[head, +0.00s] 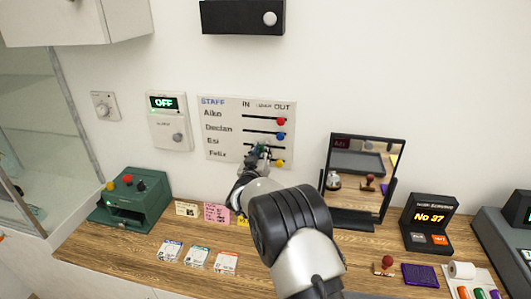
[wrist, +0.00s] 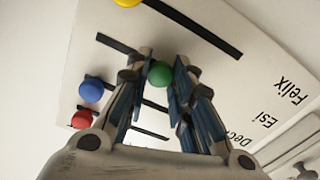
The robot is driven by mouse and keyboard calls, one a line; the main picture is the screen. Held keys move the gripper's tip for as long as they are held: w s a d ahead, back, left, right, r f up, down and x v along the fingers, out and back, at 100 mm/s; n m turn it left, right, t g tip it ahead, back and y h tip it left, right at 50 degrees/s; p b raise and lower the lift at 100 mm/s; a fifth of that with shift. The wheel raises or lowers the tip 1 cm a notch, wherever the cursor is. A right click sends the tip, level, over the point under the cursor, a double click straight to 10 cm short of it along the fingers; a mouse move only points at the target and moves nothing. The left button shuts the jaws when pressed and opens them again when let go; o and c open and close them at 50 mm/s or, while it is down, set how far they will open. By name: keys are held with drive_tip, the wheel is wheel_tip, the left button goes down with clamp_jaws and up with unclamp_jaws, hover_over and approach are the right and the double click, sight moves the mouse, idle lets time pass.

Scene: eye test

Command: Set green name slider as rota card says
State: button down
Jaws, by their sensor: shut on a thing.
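The white staff board (head: 222,151) hangs on the wall with rows Aiko, Declan, Esi and Felix; IN is at left, OUT at right, and a middle heading is too small to read. The green slider knob (wrist: 160,74) is in Esi's slot, about midway along. Its slot shows bare toward the OUT end. My gripper (wrist: 161,70) is shut on the green knob; in the head view my gripper (head: 259,152) partly covers that row. Small cream (head: 187,209), pink (head: 217,213) and yellow (head: 243,222) cards stand on the counter; I cannot read which is the rota card.
Red (head: 281,121), blue (head: 281,135) and yellow (head: 279,163) knobs sit near the OUT end, close to my fingers. An OFF-display panel (head: 168,122) is left of the board. A framed mirror (head: 333,180) stands right. A green box (head: 130,197) is on the counter.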

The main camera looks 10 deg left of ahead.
drive_tip(key=c, duration=1.4)
unclamp_jaws()
drive_tip(key=s, duration=1.2)
drive_tip(key=shift+a, duration=0.2)
